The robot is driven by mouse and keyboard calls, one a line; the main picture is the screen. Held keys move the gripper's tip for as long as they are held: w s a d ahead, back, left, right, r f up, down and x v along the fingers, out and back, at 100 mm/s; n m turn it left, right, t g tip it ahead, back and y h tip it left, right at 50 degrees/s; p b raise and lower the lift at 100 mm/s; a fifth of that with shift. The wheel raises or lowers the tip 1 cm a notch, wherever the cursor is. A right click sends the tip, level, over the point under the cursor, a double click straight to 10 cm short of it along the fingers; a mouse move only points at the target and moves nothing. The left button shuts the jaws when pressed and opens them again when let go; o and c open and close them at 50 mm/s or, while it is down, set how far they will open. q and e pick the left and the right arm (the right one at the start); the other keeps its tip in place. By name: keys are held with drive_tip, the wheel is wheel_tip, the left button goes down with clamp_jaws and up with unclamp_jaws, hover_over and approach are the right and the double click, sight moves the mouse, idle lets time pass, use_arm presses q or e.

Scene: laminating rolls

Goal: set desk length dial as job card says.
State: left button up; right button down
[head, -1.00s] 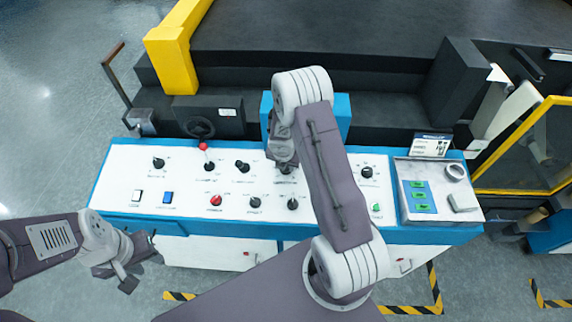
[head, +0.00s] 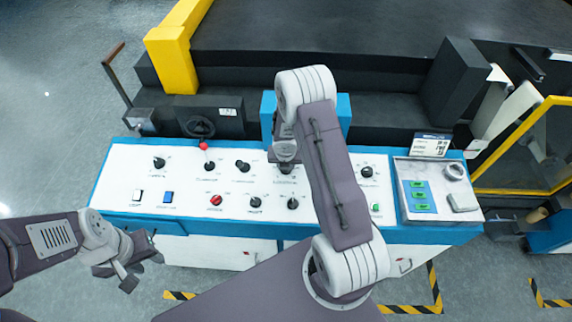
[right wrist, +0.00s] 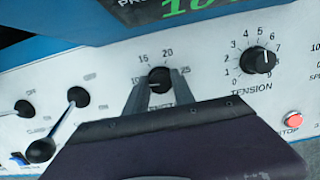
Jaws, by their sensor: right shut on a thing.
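The length dial (right wrist: 159,76) is a small black knob in the right wrist view, with marks 10 to 25 around it. The fingers of my right gripper (right wrist: 151,92) are shut on it from both sides. I cannot tell exactly where its pointer stands. In the head view my right gripper (head: 285,170) is over the middle of the white panel and hides most of the dial. The job card (head: 431,145) stands upright at the panel's back right; its text is too small to read. My left gripper (head: 142,266) is open and empty, in front of the panel's left end.
The tension dial (right wrist: 258,60) is to the right of the length dial. Two levers (right wrist: 62,125) are to its left. The white control panel (head: 190,190) also bears a red knob (head: 215,200). A grey tray (head: 450,212) with green-marked pieces is at the right.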

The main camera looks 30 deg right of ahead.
drive_tip(key=shift+w+r, duration=0.15)
drive_tip(key=shift+w, duration=0.05)
drive_tip(key=c, duration=1.1)
unclamp_jaws()
drive_tip(key=shift+o, duration=0.2)
drive_tip(key=shift+s, duration=0.1)
drive_tip(key=p+v, duration=0.4)
drive_tip(key=v, duration=0.5)
drive_tip(key=shift+s, duration=0.1)
